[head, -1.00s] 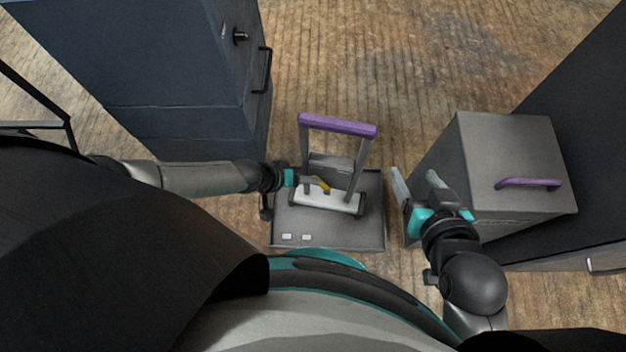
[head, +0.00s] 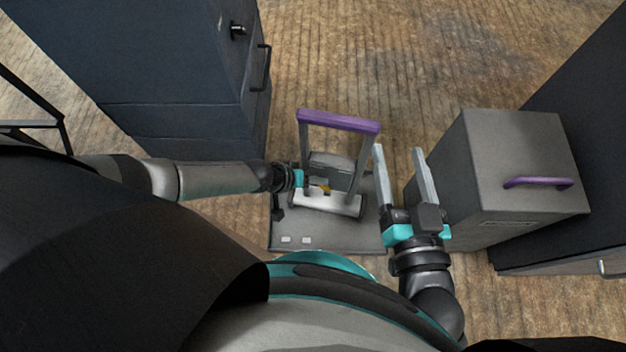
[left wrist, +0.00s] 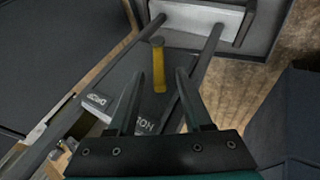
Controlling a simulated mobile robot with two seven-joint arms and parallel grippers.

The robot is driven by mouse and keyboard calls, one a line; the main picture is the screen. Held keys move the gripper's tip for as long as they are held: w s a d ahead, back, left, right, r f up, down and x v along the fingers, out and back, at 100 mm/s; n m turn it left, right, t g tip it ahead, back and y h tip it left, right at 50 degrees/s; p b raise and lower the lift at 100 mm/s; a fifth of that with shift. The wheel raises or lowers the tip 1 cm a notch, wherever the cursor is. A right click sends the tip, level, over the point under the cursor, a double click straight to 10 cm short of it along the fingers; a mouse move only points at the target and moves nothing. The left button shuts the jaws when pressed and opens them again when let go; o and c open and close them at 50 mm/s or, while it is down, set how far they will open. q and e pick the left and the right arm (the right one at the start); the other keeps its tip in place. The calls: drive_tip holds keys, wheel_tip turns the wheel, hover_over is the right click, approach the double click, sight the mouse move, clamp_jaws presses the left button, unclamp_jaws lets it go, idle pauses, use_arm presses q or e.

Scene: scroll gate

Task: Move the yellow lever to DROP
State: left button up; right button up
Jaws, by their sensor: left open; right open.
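The yellow lever (head: 326,188) is on the grey gate unit with the purple-topped frame (head: 338,121). In the left wrist view the lever (left wrist: 158,65) stands just ahead of the fingertips, in line with the gap; I cannot tell whether it is between them. A DROP label (left wrist: 97,99) and a second, partly hidden label (left wrist: 143,126) show beside the left finger. My right gripper (head: 398,150) is open and empty, right of the frame, fingers pointing up the picture.
A grey box with a purple handle (head: 540,182) stands close right of my right gripper. A dark blue cabinet (head: 180,80) stands to the left. The unit's grey base (head: 330,238) lies at the front. Wooden floor is clear behind the frame.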

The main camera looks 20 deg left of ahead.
use_arm(q)
drive_tip(key=shift+w+d+f, duration=0.1)
drive_tip(key=shift+c, duration=0.3)
clamp_jaws()
idle(1.3)
